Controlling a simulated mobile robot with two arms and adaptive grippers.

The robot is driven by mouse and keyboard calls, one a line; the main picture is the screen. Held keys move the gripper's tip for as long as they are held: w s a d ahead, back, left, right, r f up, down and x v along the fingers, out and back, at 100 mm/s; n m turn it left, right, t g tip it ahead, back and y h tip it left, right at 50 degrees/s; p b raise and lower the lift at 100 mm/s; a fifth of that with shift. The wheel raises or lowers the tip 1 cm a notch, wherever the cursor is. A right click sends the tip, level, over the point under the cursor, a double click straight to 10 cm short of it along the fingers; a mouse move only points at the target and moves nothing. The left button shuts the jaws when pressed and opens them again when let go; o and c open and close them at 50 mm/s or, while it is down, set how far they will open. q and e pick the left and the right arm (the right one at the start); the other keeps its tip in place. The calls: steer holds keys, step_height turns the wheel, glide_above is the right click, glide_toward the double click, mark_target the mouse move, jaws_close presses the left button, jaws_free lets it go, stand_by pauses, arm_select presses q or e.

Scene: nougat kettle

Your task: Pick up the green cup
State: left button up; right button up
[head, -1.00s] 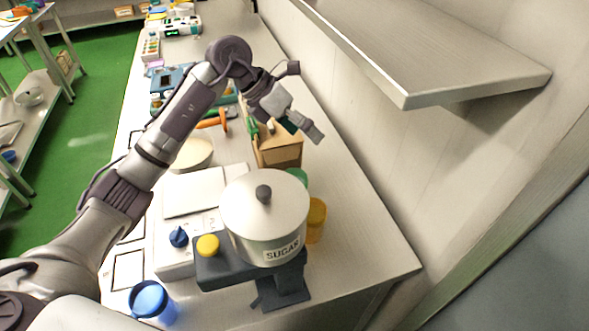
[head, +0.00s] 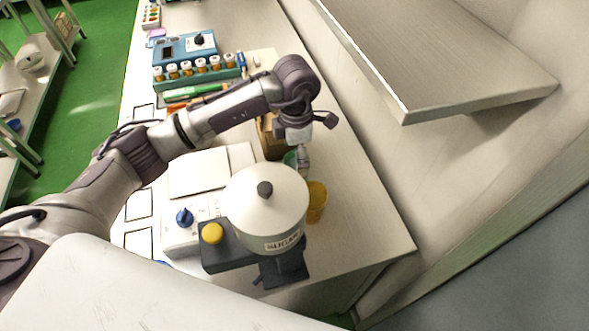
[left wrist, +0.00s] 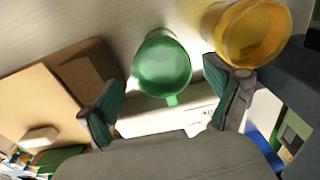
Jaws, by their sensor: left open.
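The green cup (left wrist: 162,65) stands on the bench and shows in the left wrist view, ahead of and between the open fingers of my left gripper (left wrist: 165,108). In the head view only a sliver of the green cup (head: 290,158) shows, behind the white pot and beside my left gripper (head: 303,160). The gripper points down at the cup and is empty. I cannot tell whether a finger touches the cup. My right gripper is not in view.
A yellow cup (head: 316,202) stands close by, near the right finger in the wrist view (left wrist: 250,35). A lidded white pot (head: 265,205) stands in front, a cardboard box (head: 268,140) behind. A shelf (head: 440,60) overhangs at right. The bench's right front is clear.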

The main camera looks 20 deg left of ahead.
arm_select(q)
steer(key=f+p, duration=0.2)
steer(key=f, duration=0.2)
steer(key=shift+s+p, duration=0.25)
steer(key=shift+p, duration=0.15)
steer(key=shift+a+f, duration=0.1)
steer(key=shift+f, duration=0.55)
steer(key=shift+w, duration=0.1)
steer(key=c, duration=1.4)
